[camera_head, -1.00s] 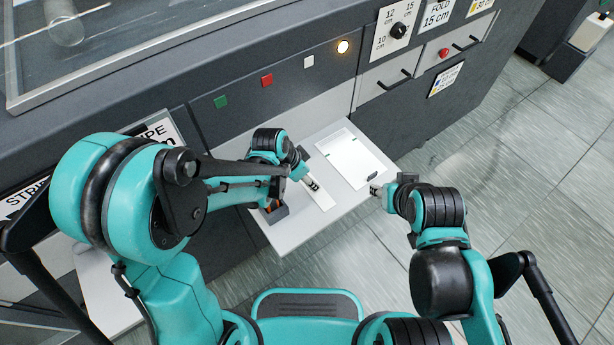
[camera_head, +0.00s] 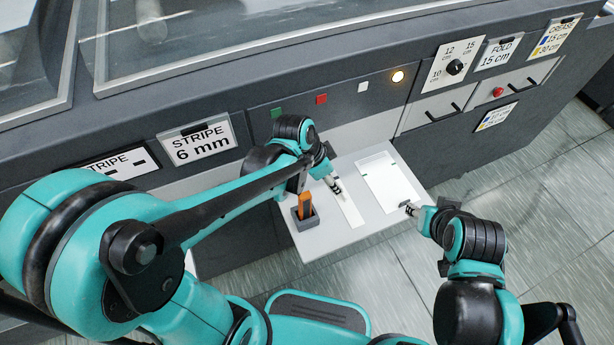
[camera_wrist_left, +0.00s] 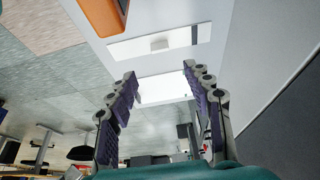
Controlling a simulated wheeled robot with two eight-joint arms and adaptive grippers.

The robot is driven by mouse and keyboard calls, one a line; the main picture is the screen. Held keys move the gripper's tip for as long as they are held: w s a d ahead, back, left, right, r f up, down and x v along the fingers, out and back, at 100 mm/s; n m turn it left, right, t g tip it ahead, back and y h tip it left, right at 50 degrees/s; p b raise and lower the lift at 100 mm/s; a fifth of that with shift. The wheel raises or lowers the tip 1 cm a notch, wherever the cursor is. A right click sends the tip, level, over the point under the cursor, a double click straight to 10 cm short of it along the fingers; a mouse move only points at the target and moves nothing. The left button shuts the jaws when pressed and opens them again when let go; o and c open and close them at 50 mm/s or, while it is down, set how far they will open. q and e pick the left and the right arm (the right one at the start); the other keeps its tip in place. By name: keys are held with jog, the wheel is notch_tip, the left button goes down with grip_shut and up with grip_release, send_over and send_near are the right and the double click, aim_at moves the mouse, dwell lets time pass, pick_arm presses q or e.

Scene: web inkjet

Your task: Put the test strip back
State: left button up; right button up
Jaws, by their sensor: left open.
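A long white strip (camera_head: 350,210) lies flat on the light grey pull-out shelf (camera_head: 325,238). In the left wrist view the strip (camera_wrist_left: 125,48) has a dark band near its right end and a small pale patch in its middle. My left gripper (camera_head: 336,186) is over the far part of the strip in the head view. In the left wrist view the gripper (camera_wrist_left: 160,78) is open, with nothing between its fingers. My right gripper (camera_head: 408,207) is at the near right corner of a white sheet; its jaws are too small to judge.
The white sheet (camera_head: 388,180) lies right of the strip. An orange tool (camera_head: 305,204) stands in a dark holder (camera_head: 306,222) left of the strip. The machine front (camera_head: 345,100) with buttons and labels rises behind the shelf. Open floor lies right of the shelf.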

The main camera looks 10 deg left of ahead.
pick_arm(q)
jog(key=s+a+r+n+t+y, duration=0.2)
jog(key=s+a+r+n, duration=0.2)
jog(key=a+n, duration=0.1)
jog(key=s+a+r+n+t+y, duration=0.1)
jog(key=s+a+r+n, duration=0.3)
jog(key=a, duration=0.4)
jog(key=shift+s+a+r+n+t+y, duration=0.15)
jog(key=shift+s+a+n+t+y, duration=0.2)
jog(key=shift+s+n+t, duration=0.45)
jog(key=shift+w+d, duration=0.15)
jog(key=shift+w, duration=0.1)
